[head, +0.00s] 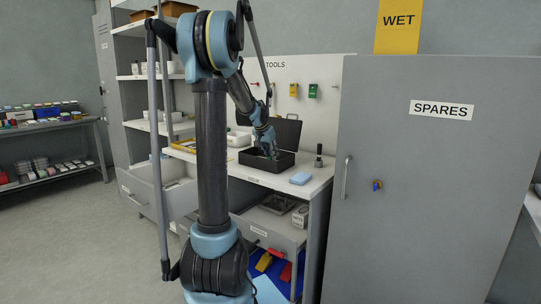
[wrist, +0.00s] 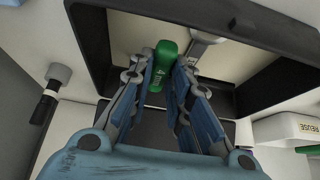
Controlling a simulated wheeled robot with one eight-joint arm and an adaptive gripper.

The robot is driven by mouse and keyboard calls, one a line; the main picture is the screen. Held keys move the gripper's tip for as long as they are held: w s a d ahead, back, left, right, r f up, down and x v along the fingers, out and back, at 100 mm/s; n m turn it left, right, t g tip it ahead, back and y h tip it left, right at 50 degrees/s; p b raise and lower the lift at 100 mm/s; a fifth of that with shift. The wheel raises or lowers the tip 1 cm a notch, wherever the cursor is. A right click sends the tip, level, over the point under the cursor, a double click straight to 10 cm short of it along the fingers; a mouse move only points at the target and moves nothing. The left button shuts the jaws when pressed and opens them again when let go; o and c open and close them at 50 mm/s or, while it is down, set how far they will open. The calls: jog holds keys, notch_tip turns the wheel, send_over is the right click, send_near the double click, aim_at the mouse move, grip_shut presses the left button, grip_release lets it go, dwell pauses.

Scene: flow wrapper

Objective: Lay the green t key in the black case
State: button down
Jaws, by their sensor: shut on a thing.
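The green t key (wrist: 163,62), marked 4 mm, sits between the fingers of my gripper (wrist: 160,68) in the wrist view. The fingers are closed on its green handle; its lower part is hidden. The black case (head: 268,172) stands on the white counter in the head view with its lid (head: 284,132) raised at the back. My gripper (head: 270,153) reaches down at the case opening. The case's dark wall (wrist: 90,45) surrounds a pale area in the wrist view. I cannot tell whether the key touches the case floor.
A blue block (head: 301,178) and a dark upright tool (head: 319,156) stand right of the case. A white container marked REUSE (wrist: 290,128) is beside it. A drawer (head: 270,228) is open below the counter. The grey SPARES cabinet (head: 430,190) stands at right.

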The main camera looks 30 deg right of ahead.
jog(key=shift+f, duration=0.55)
jog(key=c, duration=1.5)
grip_release()
jog(key=shift+r, duration=0.15)
